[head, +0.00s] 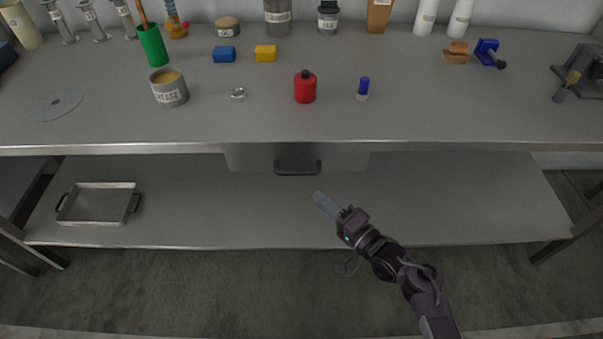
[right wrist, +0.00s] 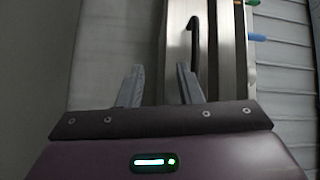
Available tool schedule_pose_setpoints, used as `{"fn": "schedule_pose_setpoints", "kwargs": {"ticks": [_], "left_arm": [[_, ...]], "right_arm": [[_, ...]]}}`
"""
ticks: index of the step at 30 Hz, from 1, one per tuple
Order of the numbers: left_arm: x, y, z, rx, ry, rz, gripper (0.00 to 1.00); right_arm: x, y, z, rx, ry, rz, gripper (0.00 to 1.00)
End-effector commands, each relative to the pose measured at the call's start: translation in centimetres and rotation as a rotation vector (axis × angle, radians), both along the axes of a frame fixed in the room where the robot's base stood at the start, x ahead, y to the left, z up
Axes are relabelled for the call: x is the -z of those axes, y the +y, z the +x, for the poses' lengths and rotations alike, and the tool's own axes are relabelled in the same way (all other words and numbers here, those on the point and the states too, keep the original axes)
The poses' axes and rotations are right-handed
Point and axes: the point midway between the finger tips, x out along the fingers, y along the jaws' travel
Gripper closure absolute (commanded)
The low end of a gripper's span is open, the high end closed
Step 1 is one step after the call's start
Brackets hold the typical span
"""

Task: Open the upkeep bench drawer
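The upkeep bench drawer (head: 345,160) hangs under the front edge of the bench top, its grey front below the edge and looking shut. Its dark bar handle (head: 297,168) is at the middle of the front. The handle also shows in the right wrist view (right wrist: 195,35), beyond the fingers and slightly right of the gap's middle. My right gripper (head: 322,198) is below and right of the handle in the head view, apart from it. In the right wrist view its two fingers (right wrist: 158,82) are spread with nothing between them. My left gripper is out of view.
The bench top (head: 430,110) bears a red bottle (head: 305,88), a grease tin (head: 168,88), a blue-capped item (head: 363,88) and several other things. A metal tray (head: 98,204) lies on the lower shelf (head: 450,200) at the left. Room before the handle is clear.

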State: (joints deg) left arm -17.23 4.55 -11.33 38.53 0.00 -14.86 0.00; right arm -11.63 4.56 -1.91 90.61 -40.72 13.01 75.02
Motion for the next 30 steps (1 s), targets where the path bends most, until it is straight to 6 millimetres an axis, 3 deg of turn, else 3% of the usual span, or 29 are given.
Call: {"fn": "schedule_pose_setpoints", "kwargs": {"ticks": [3,6,18,30], "left_arm": [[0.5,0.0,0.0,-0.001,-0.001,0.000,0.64],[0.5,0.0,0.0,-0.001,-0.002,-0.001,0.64],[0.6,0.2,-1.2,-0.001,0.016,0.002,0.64],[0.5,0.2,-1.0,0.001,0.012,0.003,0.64]], "right_arm": [[-3.4,0.6,-0.1,-0.047,-0.027,0.095,0.68],[-4.4,1.2,0.3,-0.058,-0.032,0.118,0.68],[-5.1,5.3,4.4,-0.056,-0.030,0.115,0.68],[-5.2,6.2,5.2,-0.055,-0.028,0.112,0.68]]}}
